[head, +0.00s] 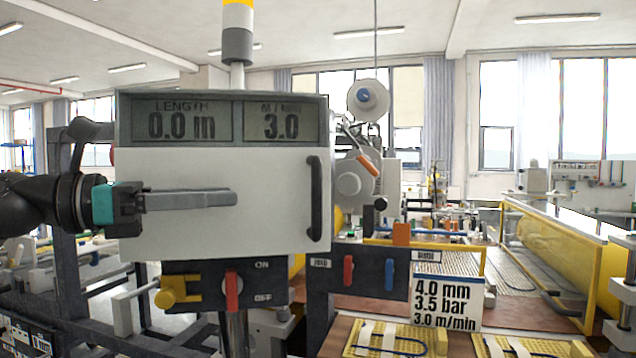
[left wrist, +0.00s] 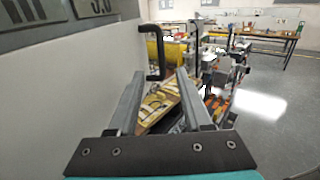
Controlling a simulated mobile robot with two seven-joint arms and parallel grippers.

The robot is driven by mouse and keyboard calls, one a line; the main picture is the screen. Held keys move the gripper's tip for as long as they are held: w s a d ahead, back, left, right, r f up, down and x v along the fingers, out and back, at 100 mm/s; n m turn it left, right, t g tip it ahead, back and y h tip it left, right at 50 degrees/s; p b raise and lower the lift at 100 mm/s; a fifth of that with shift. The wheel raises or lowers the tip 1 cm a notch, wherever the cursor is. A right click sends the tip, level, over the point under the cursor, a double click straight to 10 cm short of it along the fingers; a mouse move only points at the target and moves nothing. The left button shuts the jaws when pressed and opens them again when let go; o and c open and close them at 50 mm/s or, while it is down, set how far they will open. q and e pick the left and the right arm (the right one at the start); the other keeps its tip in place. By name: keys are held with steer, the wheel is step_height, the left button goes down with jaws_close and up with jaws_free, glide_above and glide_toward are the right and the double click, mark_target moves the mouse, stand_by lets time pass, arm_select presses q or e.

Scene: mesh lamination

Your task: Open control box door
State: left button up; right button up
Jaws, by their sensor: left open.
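The control box (head: 220,170) is a white box with two displays on its upper front, reading 0.0 m and 3.0. Its front door (head: 270,225) looks shut and carries a dark vertical handle (head: 315,198) at its right edge. My left gripper (head: 235,198) is in front of the door, pointing right, with its fingertips left of the handle and apart from it. In the left wrist view the gripper's two fingers (left wrist: 160,95) are spread and empty, and the handle (left wrist: 153,52) shows ahead of them. My right gripper is not in view.
Below the box are a yellow knob (head: 175,292) and a red switch (head: 232,290) marked ON and OFF. A panel with red and blue levers (head: 370,270) stands right of it. A sign (head: 447,302) reads 4.0 mm, 3.5 bar, 3.0 m/min. Yellow trays (head: 390,340) lie at the front.

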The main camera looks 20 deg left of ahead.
arm_select(q)
steer(key=shift+r+p+x, duration=0.1)
steer(key=shift+p+x, duration=1.15)
steer(key=shift+p, duration=0.2)
steer(key=shift+r+p+x, duration=0.15)
steer(key=shift+p+x, duration=1.1)
steer(key=shift+p, duration=0.2)
steer(key=p, duration=0.5)
glide_above(317, 227)
steer(key=a, duration=0.1)
steer(key=shift+w+a+f, duration=0.1)
steer(key=shift+w+d+f, duration=0.15)
steer(key=shift+w+d, duration=0.2)
steer(key=shift+d, duration=0.1)
steer(key=shift+c, duration=0.2)
jaws_close()
